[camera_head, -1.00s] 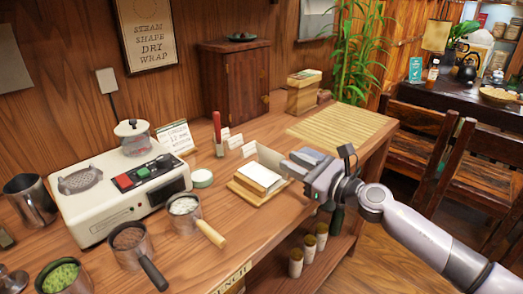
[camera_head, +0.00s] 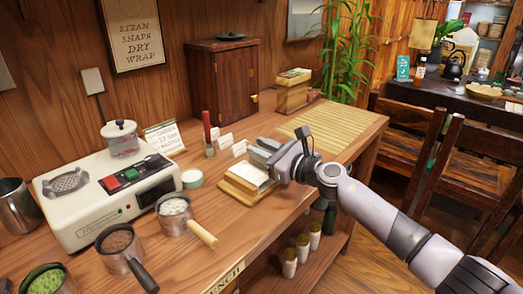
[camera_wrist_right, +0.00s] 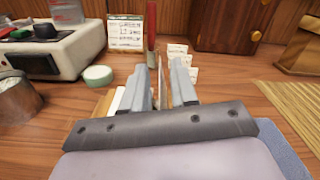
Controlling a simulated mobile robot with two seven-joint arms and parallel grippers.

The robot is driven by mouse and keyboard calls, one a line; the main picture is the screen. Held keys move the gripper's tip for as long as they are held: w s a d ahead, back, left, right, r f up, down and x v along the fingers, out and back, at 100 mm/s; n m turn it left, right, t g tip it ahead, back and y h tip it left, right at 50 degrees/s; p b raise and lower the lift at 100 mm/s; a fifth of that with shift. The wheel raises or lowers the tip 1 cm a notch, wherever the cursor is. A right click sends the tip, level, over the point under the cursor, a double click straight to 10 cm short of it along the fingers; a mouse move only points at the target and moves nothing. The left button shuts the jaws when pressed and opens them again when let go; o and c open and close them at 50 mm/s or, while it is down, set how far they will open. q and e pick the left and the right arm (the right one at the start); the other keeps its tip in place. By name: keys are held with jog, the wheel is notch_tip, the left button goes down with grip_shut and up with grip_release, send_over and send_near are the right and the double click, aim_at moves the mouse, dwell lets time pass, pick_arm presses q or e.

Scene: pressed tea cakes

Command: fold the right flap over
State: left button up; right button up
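A small wooden board (camera_head: 236,194) on the bench holds a pale, flat wrapped stack (camera_head: 248,176). In the right wrist view a thin upright flap (camera_wrist_right: 161,88) stands at the stack's right side, seen nearly edge-on. My right gripper (camera_head: 264,151) is at the right edge of the stack. In the wrist view its two fingers (camera_wrist_right: 162,84) are apart, one on each side of the flap, with narrow gaps showing. The gripper hides most of the flap in the head view. My left gripper is not in view.
A cream machine (camera_head: 105,195) and metal cups with handles, including one of white powder (camera_head: 174,207), stand to the left. Small cards, a red-handled tool (camera_head: 207,130) and a round tin (camera_head: 192,178) are behind. A bamboo mat (camera_head: 335,127) lies to the right.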

aim_at(255, 171)
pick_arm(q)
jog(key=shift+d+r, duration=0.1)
pick_arm(e)
grip_shut()
